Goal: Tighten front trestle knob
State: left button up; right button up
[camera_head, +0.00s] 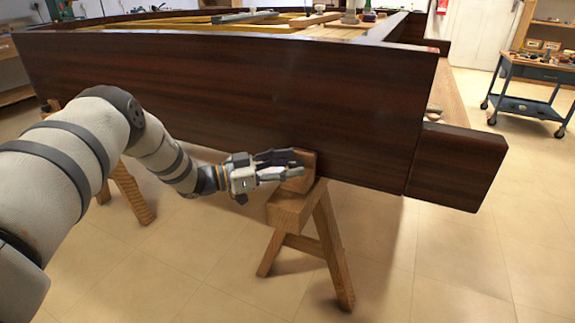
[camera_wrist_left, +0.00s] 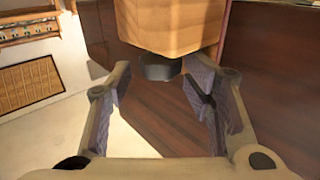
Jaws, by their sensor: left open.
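The front trestle (camera_head: 290,210) is a light wooden sawhorse under the dark piano case, with a wooden block (camera_head: 308,158) at its top against the case. My left gripper (camera_head: 285,165) reaches in from the left and is level with that block. In the left wrist view, the dark round knob (camera_wrist_left: 158,68) sticks out from the wooden block (camera_wrist_left: 170,25). The open fingers of my left gripper (camera_wrist_left: 157,80) stand to either side of the knob, with a gap on each side. In the head view the knob is hidden. My right gripper is not in view.
The long dark piano case (camera_head: 220,90) runs close behind the gripper. Another trestle (camera_head: 130,190) stands at the left, partly behind my arm. A blue-grey tool cart (camera_head: 535,75) is at the far right. The tiled floor in front is clear.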

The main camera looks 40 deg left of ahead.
pick_arm(q)
jog(key=v, duration=0.8)
jog(key=s+d+n+t+y+p, duration=0.3)
jog(key=s+d+n+y, duration=0.2)
jog(key=d+n+y, duration=0.6)
jog(key=w+a, duration=0.1)
jog(key=w, duration=0.2)
jog(key=w+a+m+y+b, duration=0.1)
jog(key=w+a, duration=0.1)
jog(key=w, duration=0.2)
jog(key=w+a+m+y+b, duration=0.1)
jog(key=w+a, duration=0.1)
jog(key=w, duration=0.2)
jog(key=shift+w+f, duration=0.1)
jog(key=shift+w, duration=0.15)
jog(key=shift+c, duration=0.3)
